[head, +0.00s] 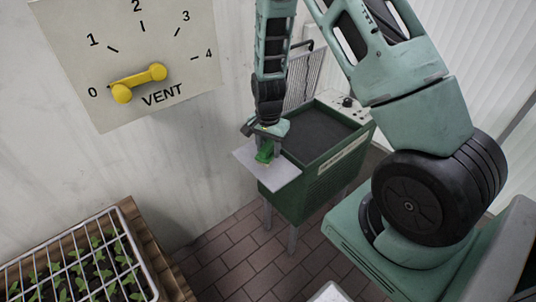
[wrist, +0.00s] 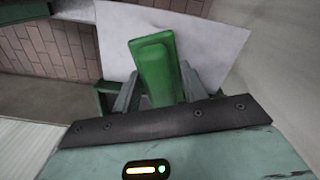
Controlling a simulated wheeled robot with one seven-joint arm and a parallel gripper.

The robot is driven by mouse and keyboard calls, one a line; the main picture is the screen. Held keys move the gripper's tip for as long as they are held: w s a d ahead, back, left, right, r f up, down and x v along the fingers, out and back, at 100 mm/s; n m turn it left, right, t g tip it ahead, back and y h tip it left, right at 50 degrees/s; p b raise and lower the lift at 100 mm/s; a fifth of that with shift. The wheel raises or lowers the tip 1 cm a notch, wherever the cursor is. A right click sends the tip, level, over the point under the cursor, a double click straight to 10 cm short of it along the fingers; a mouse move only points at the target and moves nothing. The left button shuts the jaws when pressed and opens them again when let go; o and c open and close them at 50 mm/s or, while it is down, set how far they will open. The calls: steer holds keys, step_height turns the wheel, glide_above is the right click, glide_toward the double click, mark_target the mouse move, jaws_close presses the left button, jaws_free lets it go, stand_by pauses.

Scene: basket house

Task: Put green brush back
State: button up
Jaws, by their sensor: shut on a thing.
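The green brush (head: 265,151) is held in my gripper (head: 266,143), above or at a pale flat plate (head: 285,178). In the wrist view, the brush (wrist: 156,72) stands between the two fingers of my gripper (wrist: 155,88), which is shut on it. The pale plate (wrist: 215,45) lies behind the brush in that view. The brush's lower end is hard to make out, so I cannot tell whether it touches the plate.
The plate is at the near left end of a green box on legs (head: 313,187) with a dark top. A wall panel marked VENT with a yellow lever (head: 138,82) is at upper left. A wire-covered seedling tray (head: 135,262) stands at lower left. Brick floor (head: 235,245) is open between.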

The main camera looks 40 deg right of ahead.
mark_target(269, 154)
steer(key=shift+f, duration=1.45)
steer(key=shift+f, duration=0.1)
steer(key=o, duration=1.3)
